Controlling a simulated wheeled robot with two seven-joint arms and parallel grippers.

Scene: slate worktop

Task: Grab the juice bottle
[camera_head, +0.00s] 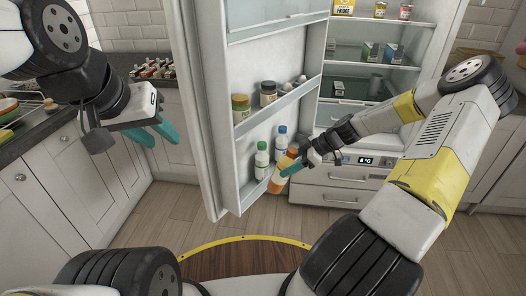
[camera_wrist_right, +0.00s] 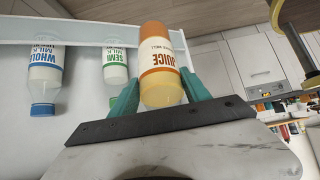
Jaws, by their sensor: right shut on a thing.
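The juice bottle (camera_head: 274,184) has an orange cap and an orange and white label. It is tilted at the lower shelf of the open fridge door. My right gripper (camera_head: 290,167) is shut on it, with a teal finger on each side in the right wrist view (camera_wrist_right: 160,80). There the bottle's label reads JUICE (camera_wrist_right: 157,58). My left gripper (camera_head: 155,135) hangs at the left, well away from the fridge, with its teal fingers apart and nothing between them.
A green-capped semi milk bottle (camera_head: 262,161) and a blue-capped whole milk bottle (camera_head: 281,139) stand beside the juice on the door shelf (camera_head: 246,205). Jars (camera_head: 241,106) stand on the shelf above. The fridge interior (camera_head: 375,75) is to the right. The floor ahead is clear.

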